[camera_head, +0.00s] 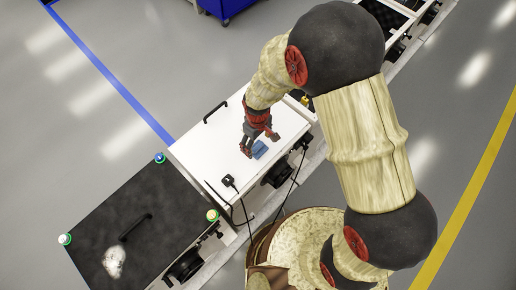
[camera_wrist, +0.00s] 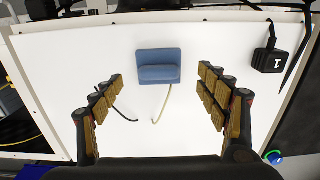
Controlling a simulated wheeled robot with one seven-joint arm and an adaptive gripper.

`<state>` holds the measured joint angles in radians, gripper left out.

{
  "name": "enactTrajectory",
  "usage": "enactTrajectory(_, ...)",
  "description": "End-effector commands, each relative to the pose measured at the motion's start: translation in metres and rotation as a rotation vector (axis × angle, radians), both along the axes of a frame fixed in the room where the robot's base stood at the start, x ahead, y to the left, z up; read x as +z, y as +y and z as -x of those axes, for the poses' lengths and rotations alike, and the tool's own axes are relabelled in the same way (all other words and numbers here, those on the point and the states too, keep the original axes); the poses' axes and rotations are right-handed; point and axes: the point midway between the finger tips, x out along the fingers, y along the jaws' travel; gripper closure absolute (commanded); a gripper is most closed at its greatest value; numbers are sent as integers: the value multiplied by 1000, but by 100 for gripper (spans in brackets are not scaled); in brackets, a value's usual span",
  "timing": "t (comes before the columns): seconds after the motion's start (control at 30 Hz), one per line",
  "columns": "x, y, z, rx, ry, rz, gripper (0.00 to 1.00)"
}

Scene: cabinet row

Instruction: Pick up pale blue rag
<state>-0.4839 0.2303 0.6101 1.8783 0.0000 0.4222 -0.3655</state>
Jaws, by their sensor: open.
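The pale blue rag (camera_head: 260,149) lies on a white cabinet top (camera_head: 202,155) in the head view. In the wrist view the rag (camera_wrist: 158,66) looks like a small folded blue block near the top middle. My gripper (camera_head: 258,146) is above the cabinet top, close beside the rag. In the wrist view my gripper (camera_wrist: 160,95) is open, with its two padded fingers wide apart. The rag shows between and beyond the fingertips, and nothing is held. The height of the fingertips above the rag cannot be told.
A black box (camera_wrist: 268,56) with a cable sits right of the rag; it also shows in the head view (camera_head: 228,180). A dark handle (camera_head: 215,112) is on the cabinet top. A black-topped cabinet (camera_head: 165,215) stands alongside. A thin pale cord (camera_wrist: 164,105) runs below the rag.

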Motion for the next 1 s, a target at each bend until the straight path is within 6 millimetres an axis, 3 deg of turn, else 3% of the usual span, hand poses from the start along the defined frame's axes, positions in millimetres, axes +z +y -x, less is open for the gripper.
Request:
enactTrajectory(0.2,-33,-2,0,0,2,1,26)
enactTrajectory(0.47,-37,-1,-1,0,0,0,26)
enactTrajectory(1.0,-36,-1,-1,0,1,1,56)
